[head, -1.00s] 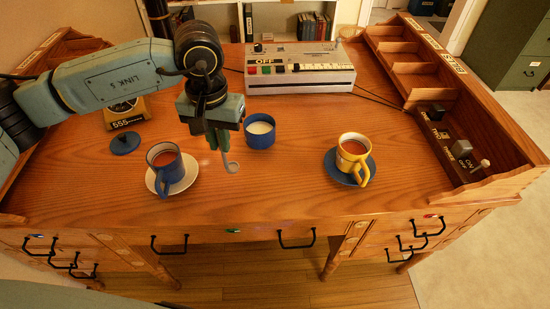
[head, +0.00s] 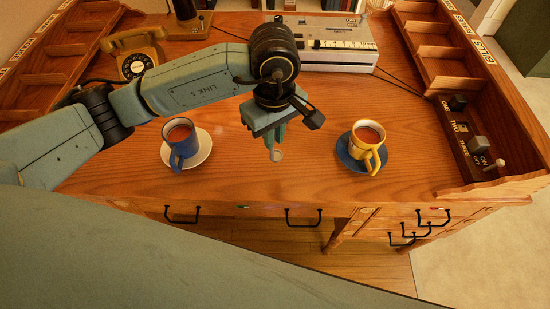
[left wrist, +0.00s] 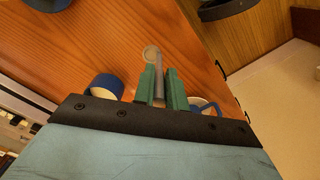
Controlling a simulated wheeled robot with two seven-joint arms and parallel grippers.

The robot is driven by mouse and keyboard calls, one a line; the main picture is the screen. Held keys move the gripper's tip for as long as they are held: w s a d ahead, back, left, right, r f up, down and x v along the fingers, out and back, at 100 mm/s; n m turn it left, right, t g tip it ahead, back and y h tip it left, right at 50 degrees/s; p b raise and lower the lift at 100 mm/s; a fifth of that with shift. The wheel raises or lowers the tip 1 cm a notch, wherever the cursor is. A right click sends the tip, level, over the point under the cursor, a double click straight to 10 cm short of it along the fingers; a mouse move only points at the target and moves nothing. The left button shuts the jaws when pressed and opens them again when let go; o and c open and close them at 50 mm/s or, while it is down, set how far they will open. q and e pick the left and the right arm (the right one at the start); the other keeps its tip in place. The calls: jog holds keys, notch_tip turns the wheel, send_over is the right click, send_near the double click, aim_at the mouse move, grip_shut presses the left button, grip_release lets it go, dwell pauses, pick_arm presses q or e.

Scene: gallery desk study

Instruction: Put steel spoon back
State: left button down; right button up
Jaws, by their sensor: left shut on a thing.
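The steel spoon (head: 276,154) hangs from my left gripper (head: 276,135), its round bowl pointing down above the desk between the two cups. In the left wrist view my green fingers (left wrist: 160,88) are shut on the spoon's handle, and its bowl (left wrist: 151,54) sticks out past the tips. The gap to the desk is hard to judge. My right gripper is not in view.
A blue cup (head: 180,138) stands on a white saucer at left. A yellow cup (head: 367,137) stands on a blue saucer (head: 346,158) at right. A grey machine (head: 330,45) stands behind.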

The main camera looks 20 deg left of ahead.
aim_at(274, 160)
pick_arm(q)
notch_tip(274, 160, down, 3)
jog(key=shift+r, duration=0.1)
jog(key=shift+f, duration=0.6)
notch_tip(274, 160, down, 3)
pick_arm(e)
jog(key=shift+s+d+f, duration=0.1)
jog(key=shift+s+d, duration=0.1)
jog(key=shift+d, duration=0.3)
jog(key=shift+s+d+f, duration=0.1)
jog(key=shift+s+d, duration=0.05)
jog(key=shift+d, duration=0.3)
pick_arm(q)
jog(key=shift+f+b, duration=0.1)
jog(key=shift+b, duration=0.25)
jog(key=c, duration=1.4)
grip_release()
jog(key=shift+c, duration=0.2)
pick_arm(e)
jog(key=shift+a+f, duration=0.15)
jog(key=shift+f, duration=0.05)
